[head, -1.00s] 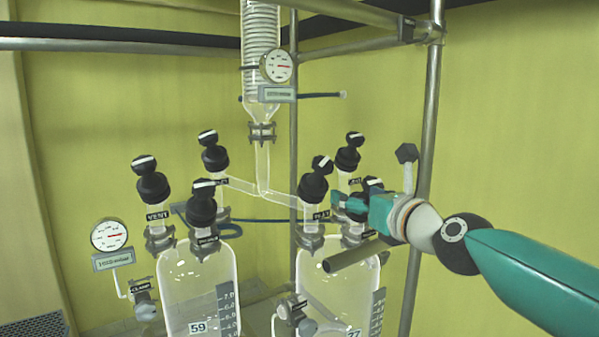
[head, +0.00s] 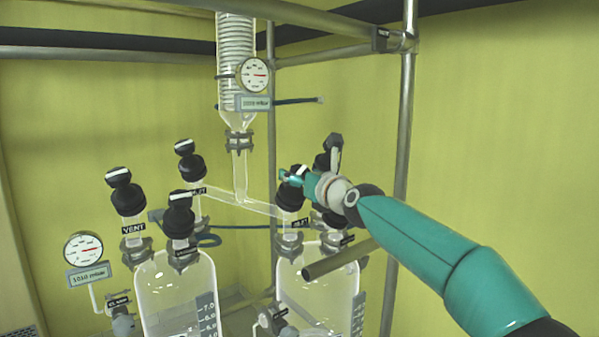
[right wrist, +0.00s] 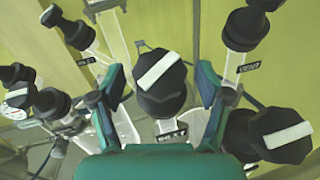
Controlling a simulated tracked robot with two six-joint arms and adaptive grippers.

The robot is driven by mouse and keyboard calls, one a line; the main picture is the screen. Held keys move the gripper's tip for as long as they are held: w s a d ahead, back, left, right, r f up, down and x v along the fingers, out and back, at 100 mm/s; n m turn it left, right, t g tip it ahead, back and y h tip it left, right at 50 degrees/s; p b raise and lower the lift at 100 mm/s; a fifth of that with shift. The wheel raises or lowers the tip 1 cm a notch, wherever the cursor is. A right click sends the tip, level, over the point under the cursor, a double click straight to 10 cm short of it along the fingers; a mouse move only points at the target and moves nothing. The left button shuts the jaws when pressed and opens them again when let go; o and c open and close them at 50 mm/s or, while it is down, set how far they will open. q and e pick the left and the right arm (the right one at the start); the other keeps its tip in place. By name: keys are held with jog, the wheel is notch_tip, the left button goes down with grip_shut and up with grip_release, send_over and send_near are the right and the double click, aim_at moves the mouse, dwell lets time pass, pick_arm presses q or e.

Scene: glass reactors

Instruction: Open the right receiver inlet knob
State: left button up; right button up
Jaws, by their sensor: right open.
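The right receiver inlet knob (head: 290,197) is a black knob with a white stripe on its cap, above the right glass receiver (head: 292,285). In the right wrist view the knob (right wrist: 163,88) stands between my two spread teal fingers, with its striped cap facing the camera. My right gripper (head: 290,178) is open at the knob's upper part and hides some of it. In the right wrist view the fingers (right wrist: 160,92) show gaps on both sides of the knob. My left gripper is not in view.
Other black knobs crowd close by, including a vent knob (right wrist: 243,28) and another striped knob (right wrist: 285,135) in the right wrist view. The left receiver (head: 178,295), glass tubing (head: 240,205), gauges and a metal frame post (head: 404,130) stand around.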

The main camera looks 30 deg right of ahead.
jog(key=shift+w+d, duration=0.15)
jog(key=shift+w, duration=0.55)
jog(key=shift+c, duration=0.3)
jog(key=c, duration=1.1)
